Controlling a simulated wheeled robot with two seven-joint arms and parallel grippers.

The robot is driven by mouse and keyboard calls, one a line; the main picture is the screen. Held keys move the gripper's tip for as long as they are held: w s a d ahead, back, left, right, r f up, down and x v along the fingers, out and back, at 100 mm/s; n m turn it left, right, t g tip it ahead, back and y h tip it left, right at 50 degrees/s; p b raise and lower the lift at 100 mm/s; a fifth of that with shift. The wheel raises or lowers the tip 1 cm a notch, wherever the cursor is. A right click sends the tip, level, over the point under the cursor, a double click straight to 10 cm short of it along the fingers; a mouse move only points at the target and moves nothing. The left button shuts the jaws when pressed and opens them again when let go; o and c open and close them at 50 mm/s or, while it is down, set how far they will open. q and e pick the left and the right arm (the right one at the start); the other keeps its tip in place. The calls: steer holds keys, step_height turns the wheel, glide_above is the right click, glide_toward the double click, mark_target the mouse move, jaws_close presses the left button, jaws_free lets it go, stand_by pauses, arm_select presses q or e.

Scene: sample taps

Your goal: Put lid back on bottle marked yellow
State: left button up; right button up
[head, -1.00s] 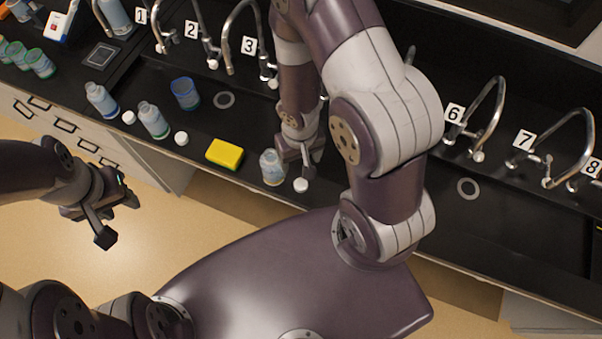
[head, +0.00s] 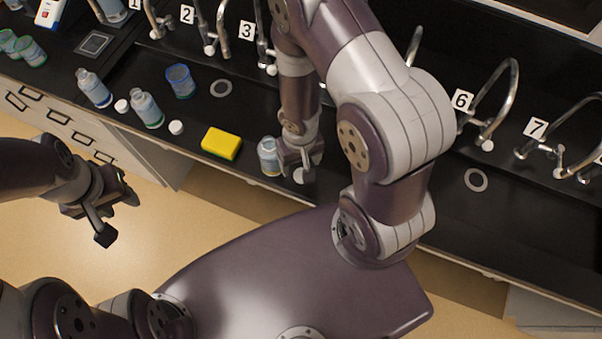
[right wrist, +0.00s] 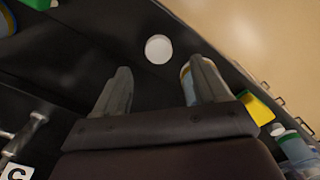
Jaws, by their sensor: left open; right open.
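A white lid (head: 299,176) lies on the black counter near its front edge, beside a clear bottle (head: 268,156) with a blue label. My right gripper (head: 301,163) is open just above this lid and partly covers it. In the right wrist view the lid (right wrist: 158,48) shows ahead of the spread, empty fingers (right wrist: 160,84). That bottle (right wrist: 187,88) is partly hidden behind one finger, with a trace of yellow; I cannot read its marking clearly. Two more bottles (head: 95,88) (head: 146,108) stand uncapped at left, with lids (head: 122,106) (head: 176,127) beside them. My left gripper (head: 117,212) is open and empty, over the floor.
A yellow sponge (head: 221,143) lies left of the near bottle. A blue cup (head: 180,81) and more cups (head: 30,50) stand farther left. Numbered curved taps, such as tap six (head: 500,100), line the back. The counter right of my right arm is mostly clear.

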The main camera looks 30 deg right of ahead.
step_height(320, 180, down, 5)
steer(key=shift+s+f+b, duration=0.1)
steer(key=shift+s+b, duration=0.05)
steer(key=shift+b, duration=0.75)
steer(key=c, duration=1.1)
